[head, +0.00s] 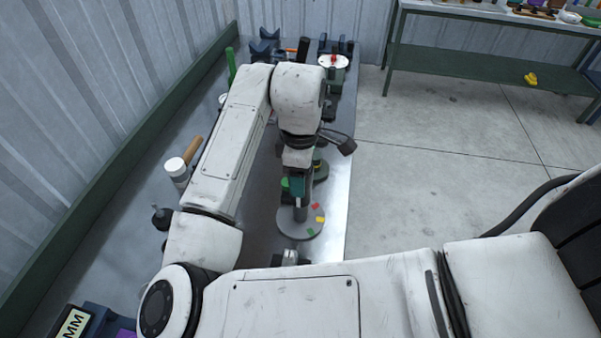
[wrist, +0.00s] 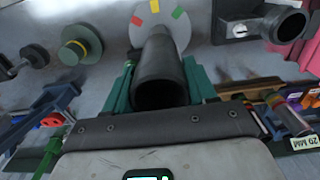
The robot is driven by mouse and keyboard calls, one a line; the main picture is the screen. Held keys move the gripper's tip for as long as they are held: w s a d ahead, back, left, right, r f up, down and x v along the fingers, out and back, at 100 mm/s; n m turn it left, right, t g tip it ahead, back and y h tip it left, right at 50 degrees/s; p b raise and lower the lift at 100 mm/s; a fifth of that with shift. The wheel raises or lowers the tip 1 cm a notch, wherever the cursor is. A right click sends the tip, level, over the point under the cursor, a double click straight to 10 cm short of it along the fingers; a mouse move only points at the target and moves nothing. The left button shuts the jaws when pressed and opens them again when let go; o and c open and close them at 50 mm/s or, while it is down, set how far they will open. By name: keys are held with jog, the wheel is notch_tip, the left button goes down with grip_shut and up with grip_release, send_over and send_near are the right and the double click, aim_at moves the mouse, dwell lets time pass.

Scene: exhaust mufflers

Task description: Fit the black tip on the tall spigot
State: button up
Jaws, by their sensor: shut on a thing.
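The black tip (wrist: 160,78) is a dark open tube, held between the green-padded fingers of my gripper (wrist: 158,84), which is shut on it. Its open end faces the wrist camera. In the head view my gripper (head: 297,187) is above a grey round base (head: 314,230) with red, yellow and green marks. This base also shows behind the tip in the wrist view (wrist: 148,20). The tip's lower end is over the base, and the tall spigot cannot be told apart there. I cannot tell whether the tip is around a spigot or apart from it.
A green and yellow round-based piece (wrist: 80,46) stands beside the marked base. A grey fixture with a dark pipe mouth (wrist: 287,22) is on the other side. A white-capped bottle (head: 176,168) stands left of my arm. The bench's right edge is close, with open floor (head: 430,180) beyond.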

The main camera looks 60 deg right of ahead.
jog(key=shift+f+b, duration=0.5)
jog(key=shift+f, duration=0.55)
jog(key=shift+f+b, duration=0.3)
jog(key=shift+f, duration=0.4)
jog(key=shift+f+b, duration=0.65)
jog(key=shift+f, duration=0.8)
jog(key=o, duration=1.1)
jog(key=shift+r, duration=0.1)
notch_tip(320, 180, up, 11)
jog(key=shift+f+p, duration=0.15)
jog(key=shift+p, duration=0.4)
